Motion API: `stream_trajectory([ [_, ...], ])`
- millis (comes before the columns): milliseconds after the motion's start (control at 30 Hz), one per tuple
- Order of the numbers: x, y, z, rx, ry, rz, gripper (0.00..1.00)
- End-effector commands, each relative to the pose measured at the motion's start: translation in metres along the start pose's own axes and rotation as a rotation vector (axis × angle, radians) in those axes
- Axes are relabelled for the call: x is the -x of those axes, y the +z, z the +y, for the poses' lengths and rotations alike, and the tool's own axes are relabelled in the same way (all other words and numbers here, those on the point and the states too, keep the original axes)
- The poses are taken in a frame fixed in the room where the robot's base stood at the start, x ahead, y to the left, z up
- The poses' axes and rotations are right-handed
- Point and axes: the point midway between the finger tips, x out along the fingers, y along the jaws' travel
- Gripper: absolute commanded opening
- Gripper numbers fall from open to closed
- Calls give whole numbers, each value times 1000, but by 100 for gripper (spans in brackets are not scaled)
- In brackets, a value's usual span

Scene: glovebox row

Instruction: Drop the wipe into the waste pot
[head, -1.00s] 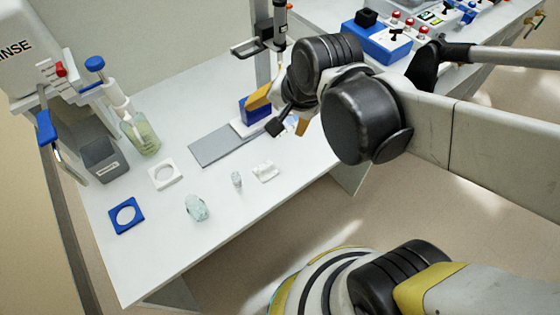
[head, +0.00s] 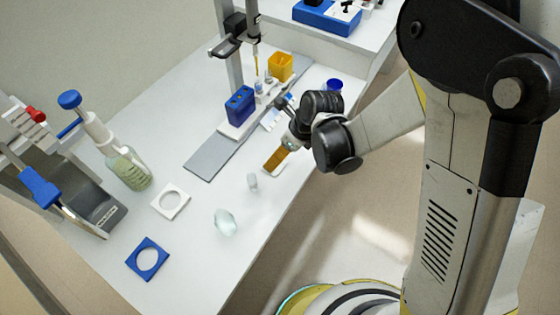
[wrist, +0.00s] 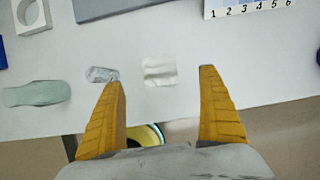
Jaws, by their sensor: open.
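The wipe (wrist: 160,70) is a small white crumpled square lying flat on the white bench. In the wrist view it lies just beyond and between the fingertips of my gripper (wrist: 160,78). My gripper is open and empty, with its yellow fingers spread on either side. In the head view my gripper (head: 275,162) is low over the bench near its front edge and mostly covers the wipe.
A small clear vial (head: 252,182) and a pale green crumpled item (head: 225,222) lie left of my gripper. A white ring block (head: 170,200), blue ring block (head: 147,272), bottle (head: 128,168), blue rack (head: 240,107), yellow pot (head: 281,66) and blue cup (head: 334,85) also stand on the bench.

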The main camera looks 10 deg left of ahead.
Motion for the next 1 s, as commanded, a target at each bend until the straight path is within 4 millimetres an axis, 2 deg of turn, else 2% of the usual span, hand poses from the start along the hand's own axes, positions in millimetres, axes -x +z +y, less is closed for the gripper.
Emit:
stream_trajectory([
  [33,-12,-1,0,2,0,0,88],
  [100,-21,-1,0,1,-1,0,88],
  [367,-39,0,1,2,-1,-1,88],
  [600,-77,0,2,2,-1,0,88],
  [867,-79,1,2,1,-1,0,88],
  [1000,-79,1,2,2,-1,0,46],
])
